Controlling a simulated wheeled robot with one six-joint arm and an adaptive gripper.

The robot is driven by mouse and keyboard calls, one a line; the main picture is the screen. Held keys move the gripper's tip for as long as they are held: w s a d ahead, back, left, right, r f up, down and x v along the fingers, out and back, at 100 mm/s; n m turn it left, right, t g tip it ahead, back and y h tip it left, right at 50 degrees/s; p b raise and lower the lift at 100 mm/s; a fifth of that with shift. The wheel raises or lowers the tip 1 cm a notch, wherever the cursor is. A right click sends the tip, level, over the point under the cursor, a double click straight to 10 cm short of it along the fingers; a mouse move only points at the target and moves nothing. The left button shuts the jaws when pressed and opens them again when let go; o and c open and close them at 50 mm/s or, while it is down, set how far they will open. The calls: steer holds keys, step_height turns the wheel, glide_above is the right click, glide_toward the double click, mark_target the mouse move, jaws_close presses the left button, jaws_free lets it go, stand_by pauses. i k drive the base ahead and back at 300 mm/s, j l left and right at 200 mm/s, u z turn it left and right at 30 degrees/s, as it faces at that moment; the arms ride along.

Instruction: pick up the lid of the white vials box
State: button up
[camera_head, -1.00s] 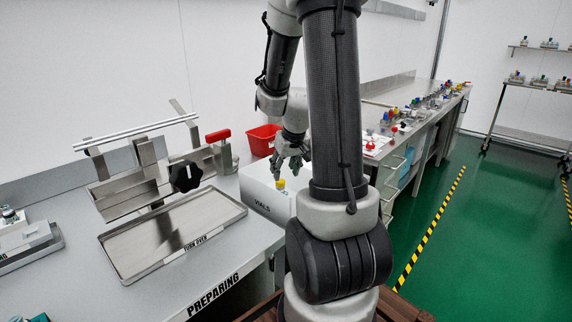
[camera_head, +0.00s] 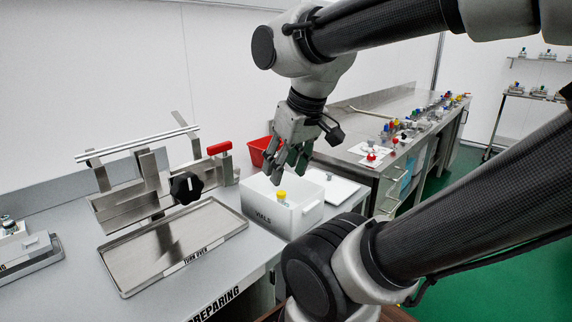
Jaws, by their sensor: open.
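The white vials box (camera_head: 289,222), labelled VIALS, stands open on the counter. A vial with a yellow cap (camera_head: 282,196) shows inside it. A flat white panel (camera_head: 343,190) with a small grey knob (camera_head: 328,176) lies right behind the box; it looks like the lid, lying on the counter apart from the box opening. My gripper (camera_head: 288,174) points down, open and empty, over the back part of the box. It is left of the lid and does not appear to touch it. The exact height of the fingers above the box is hard to tell.
A red bin (camera_head: 258,151) stands behind the box. A metal tray (camera_head: 172,246) and a metal fixture with a black knob (camera_head: 186,188) are to the left. Several coloured-capped items line the bench (camera_head: 372,157) at the right. Bare counter shows around the tray.

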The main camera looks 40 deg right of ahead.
mark_target(337, 191)
steer(key=z, duration=1.3)
